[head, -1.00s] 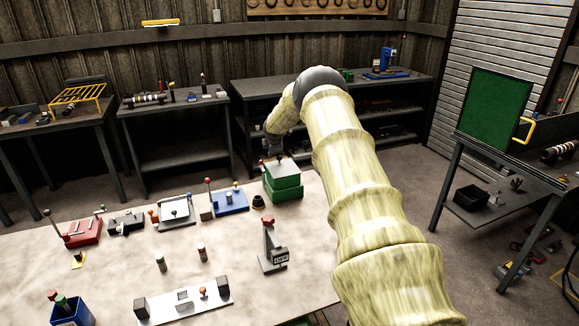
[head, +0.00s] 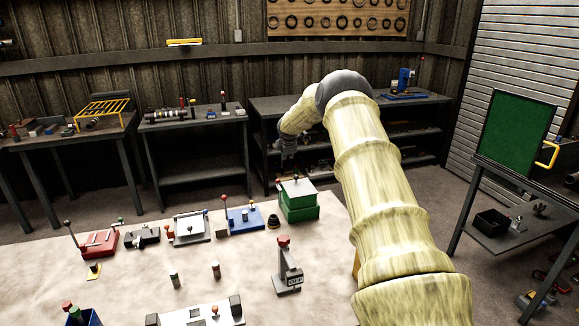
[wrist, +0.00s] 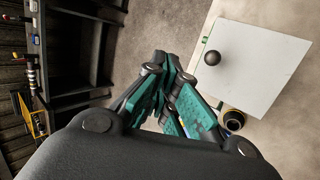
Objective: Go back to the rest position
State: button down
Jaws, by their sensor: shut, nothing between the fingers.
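My gripper shows in the wrist view (wrist: 163,65) with its teal-sided fingers brought together and nothing between them. In the head view my gripper (head: 286,152) hangs at the end of my bent arm, in front of the dark back bench and above the far edge of the light table. A green box with a pale lid and dark knob (head: 298,200) stands below it; the lid also shows in the wrist view (wrist: 262,75), right of the fingers and apart from them.
The light table (head: 130,290) holds a red fixture (head: 98,243), a blue fixture (head: 244,219), a grey stand with a red top (head: 287,268) and small cylinders. Dark benches (head: 190,125) line the back wall. A green board (head: 515,133) stands at the right.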

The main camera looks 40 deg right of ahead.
jog(key=shift+w+a+r+b, duration=0.15)
jog(key=shift+r+b, duration=0.1)
jog(key=shift+r, duration=0.7)
jog(key=shift+w+a+r+b, duration=0.15)
jog(key=shift+r+b, duration=0.15)
jog(key=shift+r, duration=0.7)
jog(key=shift+w+r+b, duration=0.15)
jog(key=shift+r+b, duration=0.1)
jog(key=shift+r, duration=0.7)
jog(key=shift+r, duration=0.1)
